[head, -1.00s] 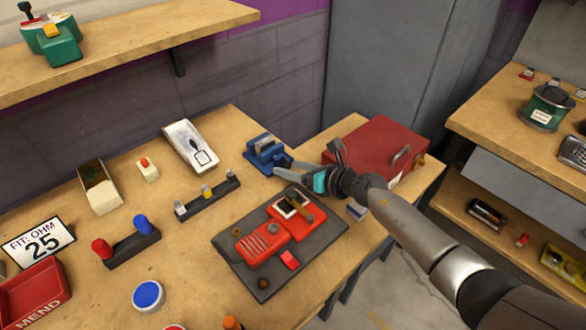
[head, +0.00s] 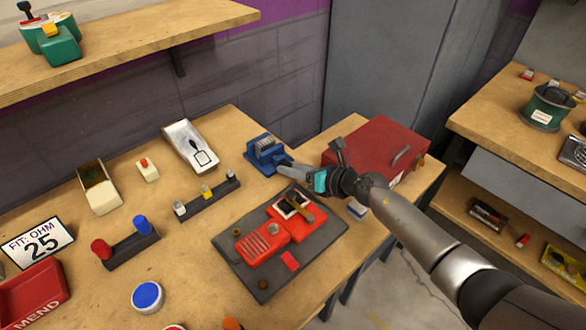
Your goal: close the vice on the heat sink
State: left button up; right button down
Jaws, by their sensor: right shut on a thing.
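The blue vice (head: 265,150) stands on the workbench at the back, near the bench's right part. A small grey finned block, seemingly the heat sink (head: 267,144), sits at the vice's top between its jaws; the gap there is too small to judge. My right gripper (head: 290,168) reaches in from the right, its fingers at the vice's front right side. It is shut on a part there, seemingly the vice handle, which the fingers mostly hide. My left gripper is out of view.
A dark mat (head: 262,284) with an opened red device (head: 263,245) lies just in front of my right gripper. A red toolbox (head: 375,147) stands close behind my right wrist. A black rack (head: 208,200) and a white tray (head: 190,146) are left of the vice.

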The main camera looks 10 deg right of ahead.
jog(key=shift+d+f+m+g+y+b, duration=0.15)
jog(key=shift+m+g+y+b, duration=0.25)
jog(key=shift+m+y+b, duration=0.55)
jog(key=shift+m, duration=0.35)
jog(key=c, duration=0.5)
grip_release()
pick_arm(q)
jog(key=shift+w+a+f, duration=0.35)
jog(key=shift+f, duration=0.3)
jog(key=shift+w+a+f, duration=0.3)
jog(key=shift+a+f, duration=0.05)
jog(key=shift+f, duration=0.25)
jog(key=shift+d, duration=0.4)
pick_arm(e)
jog(key=shift+h, duration=0.25)
